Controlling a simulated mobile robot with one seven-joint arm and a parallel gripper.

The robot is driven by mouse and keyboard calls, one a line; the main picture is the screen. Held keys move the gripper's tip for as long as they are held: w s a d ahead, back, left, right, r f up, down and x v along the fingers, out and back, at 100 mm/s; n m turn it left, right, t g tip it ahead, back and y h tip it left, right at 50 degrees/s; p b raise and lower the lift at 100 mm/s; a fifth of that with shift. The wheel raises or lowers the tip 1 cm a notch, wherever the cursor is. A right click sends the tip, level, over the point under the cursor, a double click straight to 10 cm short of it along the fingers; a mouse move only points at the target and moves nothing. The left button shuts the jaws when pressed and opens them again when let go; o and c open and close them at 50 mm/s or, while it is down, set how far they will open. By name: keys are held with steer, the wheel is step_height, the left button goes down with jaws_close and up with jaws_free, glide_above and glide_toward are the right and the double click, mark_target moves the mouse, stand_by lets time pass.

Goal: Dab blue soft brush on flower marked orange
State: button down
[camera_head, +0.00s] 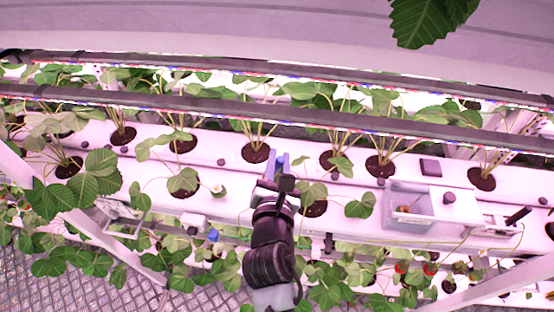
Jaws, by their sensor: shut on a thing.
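My gripper (280,172) is over the near white planting channel, a little left of the right half's plants. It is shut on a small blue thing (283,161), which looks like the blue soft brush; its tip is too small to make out. A small pale flower (218,190) shows on the channel to the left of my gripper, apart from it. Leaves may hide other flowers.
A clear box (410,222) with a reddish item stands right of my gripper. A small tray (490,230) is farther right, another (120,214) at left. Another blue item (213,235) is at the channel's front edge. Dark rails (330,117) run behind; strawberry leaves crowd around.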

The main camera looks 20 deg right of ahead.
steer(key=shift+s+d+f+b, duration=0.1)
steer(key=shift+d+f+b, duration=0.05)
steer(key=shift+f+b, duration=0.3)
steer(key=shift+s+d+f+b, duration=0.1)
steer(key=shift+f+b, duration=0.25)
steer(key=shift+f, duration=0.1)
step_height(320, 180, down, 4)
steer(key=b, duration=0.4)
steer(key=shift+w+a+r, duration=0.15)
steer(key=shift+r, duration=0.05)
steer(key=shift+f+b, duration=0.35)
steer(key=shift+f, duration=0.25)
steer(key=shift+r, duration=0.15)
stand_by(0.5)
step_height(320, 180, up, 7)
steer(key=p, duration=0.8)
